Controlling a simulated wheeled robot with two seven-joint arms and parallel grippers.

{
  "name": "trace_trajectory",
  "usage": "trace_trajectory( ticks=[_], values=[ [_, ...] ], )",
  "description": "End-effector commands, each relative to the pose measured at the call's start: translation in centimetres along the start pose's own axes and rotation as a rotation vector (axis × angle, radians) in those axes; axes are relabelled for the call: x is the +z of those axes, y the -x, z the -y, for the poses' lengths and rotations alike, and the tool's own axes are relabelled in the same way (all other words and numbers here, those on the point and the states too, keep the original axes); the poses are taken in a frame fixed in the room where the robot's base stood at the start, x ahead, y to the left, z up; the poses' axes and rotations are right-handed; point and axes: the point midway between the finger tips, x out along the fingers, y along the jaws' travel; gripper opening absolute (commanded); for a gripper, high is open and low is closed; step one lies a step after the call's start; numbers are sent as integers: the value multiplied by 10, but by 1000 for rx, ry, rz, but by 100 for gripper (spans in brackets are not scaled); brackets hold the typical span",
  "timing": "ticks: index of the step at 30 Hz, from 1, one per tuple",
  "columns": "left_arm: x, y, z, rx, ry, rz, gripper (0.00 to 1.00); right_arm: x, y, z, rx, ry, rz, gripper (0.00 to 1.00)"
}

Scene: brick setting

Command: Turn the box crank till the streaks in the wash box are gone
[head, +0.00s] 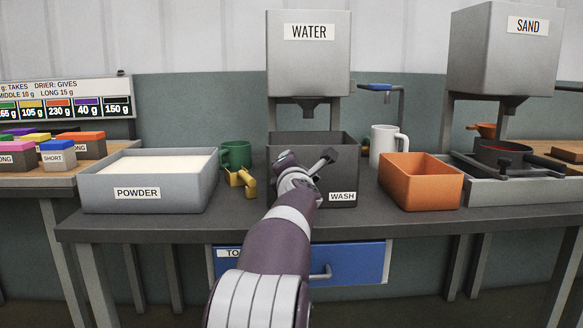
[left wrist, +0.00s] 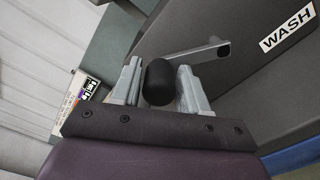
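The wash box (head: 285,143) is a dark grey open box with a WASH label, standing on the bench under the water hopper. My left arm reaches to its front. In the left wrist view my left gripper (left wrist: 159,68) has one finger on each side of the crank's black knob (left wrist: 160,83), and both fingers appear to touch it. The crank's grey arm (left wrist: 202,52) runs from the knob up and right to the box wall. My arm hides part of the box front in the head view. The inside is too dark to tell streaks. My right gripper is not in view.
Left of the wash box stand a powder tray (head: 200,187), a green mug (head: 235,154) and a yellow scoop-like piece (head: 242,181). To the right stand a white mug (head: 382,145), an orange bin (head: 420,185) and the sand hopper (head: 505,55). A blue drawer (head: 355,262) is below.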

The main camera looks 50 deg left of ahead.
Motion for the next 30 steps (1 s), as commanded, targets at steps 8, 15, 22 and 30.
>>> trace_trajectory(
  ticks=[8, 15, 22, 30],
  values=[
    [0, 0, 0, 0, 0, 1, 59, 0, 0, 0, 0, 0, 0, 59],
    [1, 21, 0, 1, 0, 3, 59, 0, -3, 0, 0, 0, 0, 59],
    [2, 81, -2, 1, 1, 4, 59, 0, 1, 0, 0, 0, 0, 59],
    [0, 122, 0, -1, -1, 0, 59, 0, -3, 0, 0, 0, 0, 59]
  ],
)
